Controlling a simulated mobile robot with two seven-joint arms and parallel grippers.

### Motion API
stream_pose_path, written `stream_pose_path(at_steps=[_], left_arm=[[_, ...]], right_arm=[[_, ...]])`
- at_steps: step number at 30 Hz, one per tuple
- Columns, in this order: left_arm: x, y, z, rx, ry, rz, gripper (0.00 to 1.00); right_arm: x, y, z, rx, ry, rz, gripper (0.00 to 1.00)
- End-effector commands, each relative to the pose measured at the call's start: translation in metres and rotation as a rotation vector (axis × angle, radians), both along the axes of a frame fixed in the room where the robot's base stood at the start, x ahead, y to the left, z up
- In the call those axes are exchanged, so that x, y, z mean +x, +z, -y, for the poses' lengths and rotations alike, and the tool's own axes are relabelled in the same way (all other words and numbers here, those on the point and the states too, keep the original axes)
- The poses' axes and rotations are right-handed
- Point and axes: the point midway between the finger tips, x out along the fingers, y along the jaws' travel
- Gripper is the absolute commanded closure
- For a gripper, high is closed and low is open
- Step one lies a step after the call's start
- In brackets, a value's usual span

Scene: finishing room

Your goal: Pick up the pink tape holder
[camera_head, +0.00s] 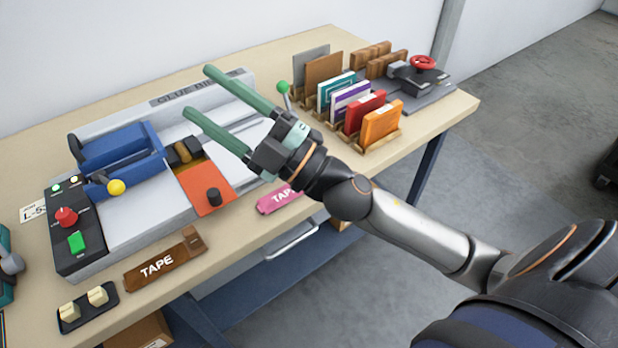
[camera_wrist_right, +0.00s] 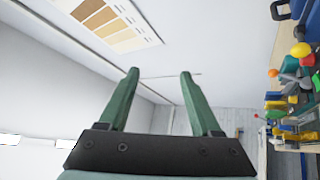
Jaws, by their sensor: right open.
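The pink tape holder (camera_head: 278,198), with "TAPE" lettering, lies at the front edge of the table, in front of the glue machine. My right wrist hides its right part. My right gripper (camera_head: 196,92) is open and empty. Its green fingers reach up and left above the glue machine, past the tape holder. In the right wrist view the gripper (camera_wrist_right: 157,75) faces the wall, with nothing between its fingers. The pink tape holder cannot be made out there. At the left edge of the head view, a green and dark part shows, too little to tell what it is.
A glue machine (camera_head: 130,222) with a blue cover fills the table's left half. A brown tape holder (camera_head: 160,264) and a dark tray (camera_head: 88,308) lie along the front edge. Racks with coloured cards (camera_head: 366,110) and a red-wheeled device (camera_head: 422,64) stand at the right.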

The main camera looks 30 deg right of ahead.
Motion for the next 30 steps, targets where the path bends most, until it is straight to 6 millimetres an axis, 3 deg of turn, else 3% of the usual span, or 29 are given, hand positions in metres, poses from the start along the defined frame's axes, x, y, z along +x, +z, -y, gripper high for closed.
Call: stream_pose_path(at_steps=[1, 4, 7, 10, 13, 16, 18, 22, 25, 30], left_arm=[[0.000, 0.000, 0.000, 0.001, 0.001, 0.000, 0.50], [0.000, 0.000, -0.001, 0.001, 0.001, 0.000, 0.50], [0.000, 0.000, -0.002, 0.002, 0.002, 0.001, 0.50], [0.001, 0.000, -0.002, 0.003, 0.004, 0.001, 0.50], [0.001, -0.001, -0.003, 0.004, 0.004, 0.002, 0.50], [0.001, -0.001, -0.003, 0.004, 0.004, 0.002, 0.50], [0.001, -0.001, -0.003, 0.004, 0.004, 0.002, 0.50], [0.001, -0.001, -0.003, 0.004, 0.004, 0.002, 0.50], [0.001, -0.001, -0.003, 0.004, 0.004, 0.002, 0.50], [0.001, -0.001, -0.003, 0.004, 0.005, 0.003, 0.50]], right_arm=[[-0.012, 0.011, -0.021, -0.122, 0.088, 0.111, 0.35], [-0.038, 0.008, -0.056, -0.379, 0.260, 0.278, 0.35], [-0.056, -0.021, -0.072, -0.678, 0.407, 0.383, 0.35], [-0.059, -0.063, -0.065, -1.004, 0.520, 0.415, 0.35], [-0.048, -0.104, -0.029, -1.345, 0.586, 0.368, 0.35], [-0.031, -0.132, 0.028, -1.659, 0.601, 0.246, 0.35], [-0.020, -0.141, 0.072, -1.841, 0.583, 0.131, 0.35], [-0.010, -0.141, 0.142, -2.071, 0.526, -0.075, 0.35], [-0.008, -0.136, 0.175, -2.162, 0.489, -0.190, 0.35], [-0.005, -0.144, 0.194, -2.210, 0.469, -0.263, 0.35]])
